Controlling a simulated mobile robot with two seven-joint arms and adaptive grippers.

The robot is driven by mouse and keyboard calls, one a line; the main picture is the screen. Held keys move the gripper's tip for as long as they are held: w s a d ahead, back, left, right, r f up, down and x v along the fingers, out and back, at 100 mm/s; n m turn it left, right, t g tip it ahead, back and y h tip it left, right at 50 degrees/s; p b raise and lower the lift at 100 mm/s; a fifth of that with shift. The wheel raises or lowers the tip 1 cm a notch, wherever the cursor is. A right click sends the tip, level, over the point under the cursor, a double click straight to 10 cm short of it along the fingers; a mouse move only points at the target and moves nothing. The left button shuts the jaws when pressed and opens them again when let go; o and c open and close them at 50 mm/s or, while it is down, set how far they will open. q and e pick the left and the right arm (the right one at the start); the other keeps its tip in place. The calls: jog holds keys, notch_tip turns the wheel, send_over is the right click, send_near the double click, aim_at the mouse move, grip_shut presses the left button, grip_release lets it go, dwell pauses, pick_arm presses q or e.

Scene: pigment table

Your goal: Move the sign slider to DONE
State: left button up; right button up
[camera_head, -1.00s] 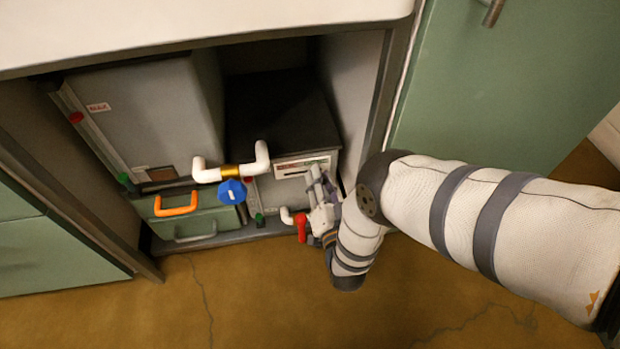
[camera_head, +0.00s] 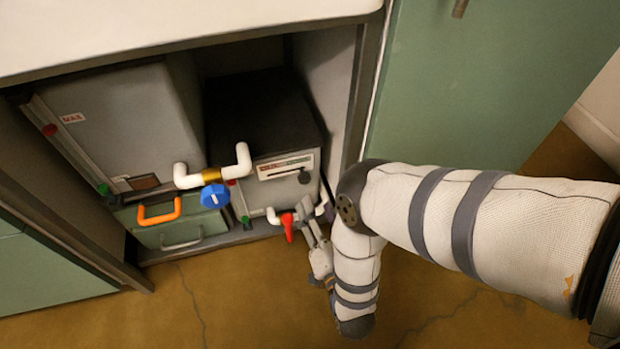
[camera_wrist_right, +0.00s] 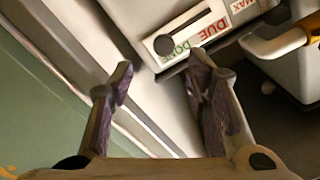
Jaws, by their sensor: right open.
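The sign slider is a white plate (camera_head: 285,166) on the front of the dark-topped grey box in the cabinet. Its round dark knob (camera_head: 304,177) sits at the plate's right end in the head view. In the right wrist view the plate (camera_wrist_right: 212,27) appears upside down, with red DUE and green DONE; the knob (camera_wrist_right: 165,44) is at the end beside DONE. My right gripper (camera_head: 311,208) is open and empty, below and apart from the knob. Its two fingers (camera_wrist_right: 160,85) also show in the wrist view, with nothing between them. My left gripper is out of view.
A white pipe with a blue valve (camera_head: 215,195) stands left of the plate. A red valve handle (camera_head: 288,226) is close beside my right gripper. A green case with an orange handle (camera_head: 159,211) is at lower left. The cabinet's right post (camera_head: 365,85) is close by.

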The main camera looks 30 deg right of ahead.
jog(key=v, duration=0.2)
jog(key=shift+s+a, duration=0.1)
jog(key=shift+s, duration=0.3)
